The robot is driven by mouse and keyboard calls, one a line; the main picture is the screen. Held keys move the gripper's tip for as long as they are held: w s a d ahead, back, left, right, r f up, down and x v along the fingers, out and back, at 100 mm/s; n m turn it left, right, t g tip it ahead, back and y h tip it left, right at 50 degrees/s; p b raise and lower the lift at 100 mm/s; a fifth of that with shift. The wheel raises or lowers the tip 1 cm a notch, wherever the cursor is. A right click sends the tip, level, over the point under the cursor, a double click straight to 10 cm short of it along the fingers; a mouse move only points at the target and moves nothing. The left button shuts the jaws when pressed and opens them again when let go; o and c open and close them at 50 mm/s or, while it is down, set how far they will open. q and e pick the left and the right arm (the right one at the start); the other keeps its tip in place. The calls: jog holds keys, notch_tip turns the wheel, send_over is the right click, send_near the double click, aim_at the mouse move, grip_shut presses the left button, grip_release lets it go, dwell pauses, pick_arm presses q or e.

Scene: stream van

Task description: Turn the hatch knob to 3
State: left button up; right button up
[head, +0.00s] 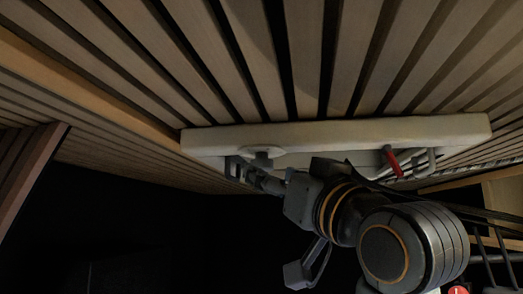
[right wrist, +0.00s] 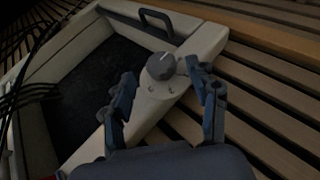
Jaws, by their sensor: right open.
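The hatch knob (right wrist: 161,66) is a round grey dial with a white pointer line on its face. It sits on the pale hatch frame (right wrist: 208,42), with small faint marks beside it that are too blurred to read. In the right wrist view my right gripper (right wrist: 161,78) is open, with one finger on each side of the knob. I cannot tell whether a finger touches it. In the head view the knob (head: 262,154) shows under the frame (head: 335,134), and the right gripper (head: 262,180) is just below it. My left gripper is not in view.
The frame is mounted on a slatted wooden ceiling (head: 200,60). A dark handle (right wrist: 156,17) stands on the frame beyond the knob. A red lever (head: 392,163) hangs from the frame's right part. Dark cables (right wrist: 25,100) run at the left of the wrist view.

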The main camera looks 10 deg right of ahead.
aim_at(266, 170)
jog(key=p+x, duration=0.2)
jog(key=x, duration=0.3)
jog(key=c, duration=1.2)
